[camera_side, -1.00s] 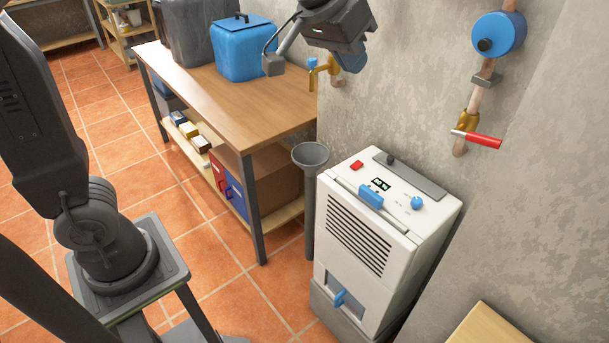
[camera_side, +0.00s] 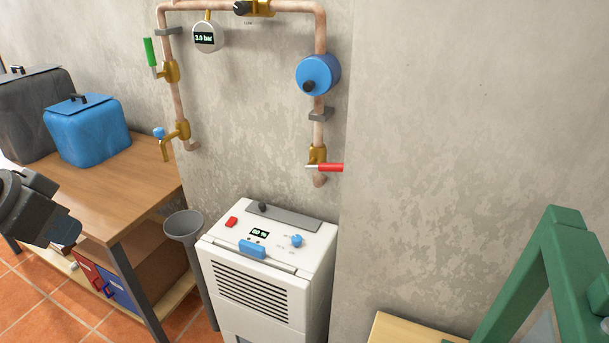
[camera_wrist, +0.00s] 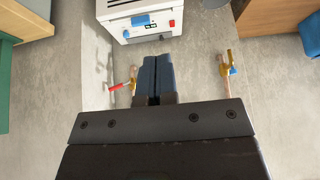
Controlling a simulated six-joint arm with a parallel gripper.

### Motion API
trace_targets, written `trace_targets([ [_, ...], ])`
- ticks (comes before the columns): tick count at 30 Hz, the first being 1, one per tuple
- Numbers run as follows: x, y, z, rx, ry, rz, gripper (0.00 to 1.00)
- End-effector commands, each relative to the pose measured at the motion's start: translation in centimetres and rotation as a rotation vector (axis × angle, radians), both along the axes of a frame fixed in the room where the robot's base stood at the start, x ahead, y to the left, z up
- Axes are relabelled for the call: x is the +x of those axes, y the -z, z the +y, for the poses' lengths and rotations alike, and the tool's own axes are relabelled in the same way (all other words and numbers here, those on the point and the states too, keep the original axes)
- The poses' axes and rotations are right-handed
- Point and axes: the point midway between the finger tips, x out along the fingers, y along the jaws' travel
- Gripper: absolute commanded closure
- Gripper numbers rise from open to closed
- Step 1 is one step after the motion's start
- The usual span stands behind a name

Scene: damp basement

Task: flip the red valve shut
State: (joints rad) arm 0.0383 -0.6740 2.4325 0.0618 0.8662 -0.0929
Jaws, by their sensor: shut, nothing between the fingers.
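The red valve (camera_side: 330,167) has a red lever on a brass body, low on the right-hand vertical copper pipe. Its lever points right, crosswise to the pipe. It also shows in the wrist view (camera_wrist: 119,87), left of my fingers. My gripper (camera_side: 68,238) is at the left edge of the side view, in front of the workbench and well apart from the valve in the picture. In the wrist view my two dark blue fingers (camera_wrist: 158,60) are together with nothing between them.
A white dehumidifier (camera_side: 270,240) stands below the red valve. A blue round device (camera_side: 318,75) sits above it on the pipe. A green-handled valve (camera_side: 150,52) and brass tap (camera_side: 178,138) are left. A green frame (camera_side: 540,260) stands right. The wall between is bare.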

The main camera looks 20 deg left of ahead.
Motion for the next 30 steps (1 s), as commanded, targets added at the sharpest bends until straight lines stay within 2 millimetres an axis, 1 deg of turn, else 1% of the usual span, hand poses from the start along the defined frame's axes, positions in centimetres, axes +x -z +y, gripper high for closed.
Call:
trace_targets([
  [1, 1.6, -0.6, -0.3, 0.008, -0.009, -0.014, 1.00],
  [2, 2.8, -1.1, -0.6, 0.012, -0.020, -0.030, 1.00],
  [3, 4.5, -1.7, -1.0, 0.016, -0.034, -0.054, 1.00],
  [5, 7.4, -2.5, -1.9, 0.020, -0.054, -0.096, 1.00],
  [6, 9.3, -3.0, -2.7, 0.018, -0.064, -0.128, 1.00],
  [8, 12.2, -3.6, -4.3, 0.008, -0.075, -0.178, 1.00],
  [9, 14.0, -3.8, -5.5, -0.001, -0.079, -0.211, 1.00],
  [11, 16.7, -4.0, -7.6, -0.025, -0.081, -0.261, 1.00],
  [12, 18.4, -4.0, -9.2, -0.043, -0.079, -0.293, 1.00],
  [14, 20.8, -3.8, -11.7, -0.074, -0.071, -0.337, 1.00],
  [15, 22.1, -3.6, -13.4, -0.098, -0.065, -0.363, 1.00],
  [18, 24.6, -2.8, -17.3, -0.154, -0.046, -0.414, 1.00],
  [21, 26.1, -2.1, -20.2, -0.202, -0.029, -0.444, 1.00],
  [25, 27.0, -1.7, -22.1, -0.235, -0.019, -0.462, 1.00],
  [30, 28.1, -0.9, -22.5, -0.240, -0.021, -0.464, 1.00],
])
